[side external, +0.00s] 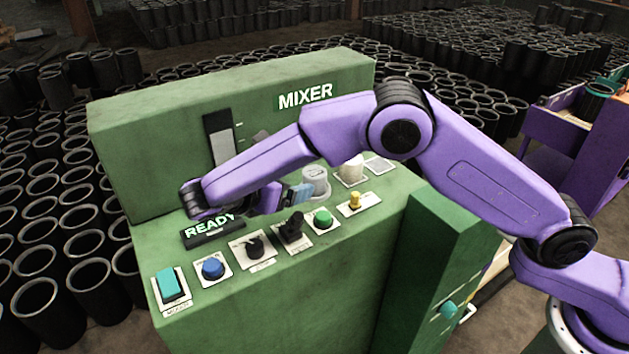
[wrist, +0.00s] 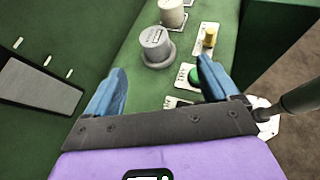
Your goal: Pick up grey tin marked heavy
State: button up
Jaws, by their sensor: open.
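A grey tin (side external: 315,182) stands upright on the green mixer console, behind the row of controls. It also shows in the wrist view (wrist: 155,46), with dark lettering on its lid too small to read. The fingers appear apart from the tin, and nothing is held.
A cream tin (side external: 352,168) stands just beyond the grey one. The mixer's raised back panel (side external: 150,120) rises behind. Black sleeves (side external: 60,240) crowd the floor.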

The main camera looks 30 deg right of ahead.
aim_at(305, 175)
jog(key=shift+n+t+h, duration=0.3)
jog(key=shift+h, duration=0.2)
jog(key=x, duration=0.7)
jog(key=w+a+f+x, duration=0.1)
jog(key=x, duration=0.2)
jog(key=shift+w+d+f, duration=0.15)
jog(key=shift+d, duration=0.2)
jog(key=shift+x, duration=3.15)
jog(key=shift+f, duration=0.2)
jog(key=c, duration=1.2)
jog(key=shift+a+r, duration=0.1)
